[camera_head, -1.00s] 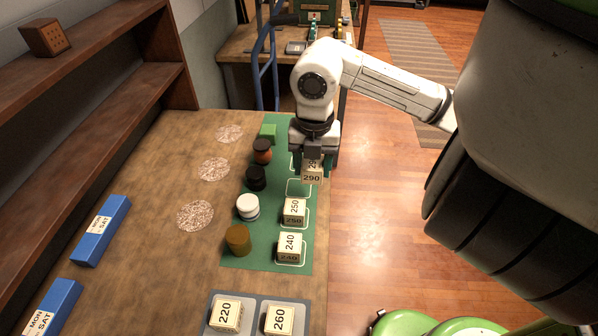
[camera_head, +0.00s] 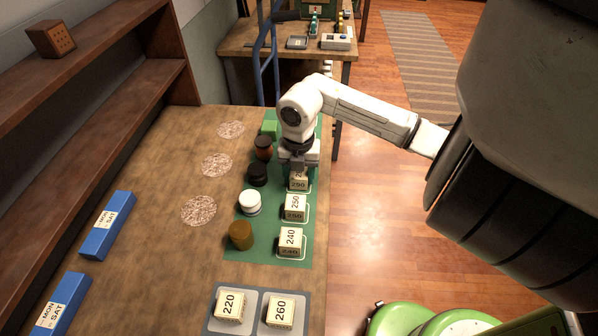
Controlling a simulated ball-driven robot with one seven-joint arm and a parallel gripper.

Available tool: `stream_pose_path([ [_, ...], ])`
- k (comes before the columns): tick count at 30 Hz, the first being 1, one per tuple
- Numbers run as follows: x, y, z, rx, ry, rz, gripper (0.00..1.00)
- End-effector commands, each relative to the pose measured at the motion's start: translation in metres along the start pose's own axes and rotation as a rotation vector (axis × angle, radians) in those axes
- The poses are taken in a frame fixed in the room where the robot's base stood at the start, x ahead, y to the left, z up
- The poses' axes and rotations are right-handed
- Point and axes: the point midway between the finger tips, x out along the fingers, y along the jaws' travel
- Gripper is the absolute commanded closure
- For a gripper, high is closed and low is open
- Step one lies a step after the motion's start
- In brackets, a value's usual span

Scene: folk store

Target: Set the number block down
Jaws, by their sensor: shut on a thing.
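My gripper (camera_head: 299,168) is shut on the number block marked 290 (camera_head: 299,185), low over the green mat (camera_head: 272,234). The block is at the mat's right edge, behind the 250 block (camera_head: 295,207); my gripper hides its top, and I cannot tell whether it touches the mat. The 240 block (camera_head: 290,240) stands in front of the 250 block, each in a white-outlined square. Blocks 220 (camera_head: 230,306) and 260 (camera_head: 280,311) sit in a grey tray (camera_head: 255,326) at the front.
Along the mat's left side stand a brown cylinder (camera_head: 241,236), a white one (camera_head: 250,203), a black one (camera_head: 257,174), an orange-and-black one (camera_head: 263,148) and a green block (camera_head: 269,128). Blue boxes (camera_head: 108,224) lie at left. Speckled discs (camera_head: 198,211) mark the table.

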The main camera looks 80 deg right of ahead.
Motion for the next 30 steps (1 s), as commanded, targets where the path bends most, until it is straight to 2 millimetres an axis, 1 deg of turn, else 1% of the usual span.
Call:
stream_pose_path([
  [5,0.004,0.000,0.000,0.000,0.000,0.000,0.76],
  [6,0.004,0.000,0.000,0.000,0.000,0.000,0.45],
  [14,0.002,0.000,0.000,0.000,0.000,0.001,0.21],
  [20,0.002,0.000,0.000,0.000,0.000,0.001,0.21],
  [25,-0.004,0.000,0.001,-0.001,-0.002,0.001,0.21],
  [28,-0.018,0.000,0.001,-0.003,-0.004,0.002,0.21],
  [30,-0.032,0.001,0.001,-0.004,-0.005,0.001,0.21],
])
